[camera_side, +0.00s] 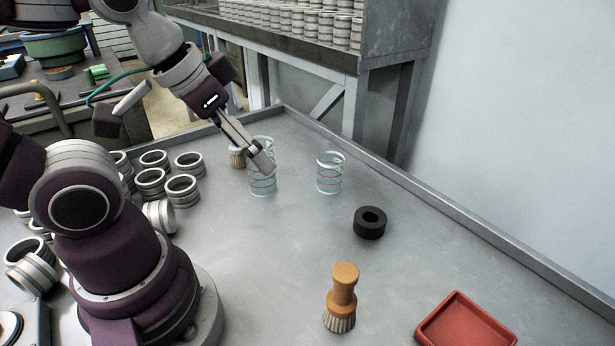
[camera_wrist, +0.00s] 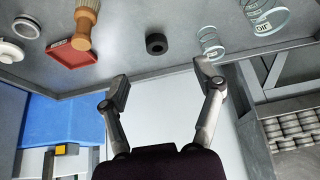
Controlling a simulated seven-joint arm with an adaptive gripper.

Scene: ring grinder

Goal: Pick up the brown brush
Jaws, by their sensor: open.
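The brown brush (camera_side: 342,286) stands upright, bristles down, on the grey table at the lower middle of the side view. In the wrist view the brush (camera_wrist: 82,30) is at the upper left, beside the red tray. In the wrist view my gripper (camera_wrist: 162,80) shows two spread, empty fingers, well apart from the brush.
A red tray (camera_side: 466,324) lies right of the brush. Metal rings (camera_side: 182,190) crowd the left. A raised rim (camera_side: 450,217) edges the table.

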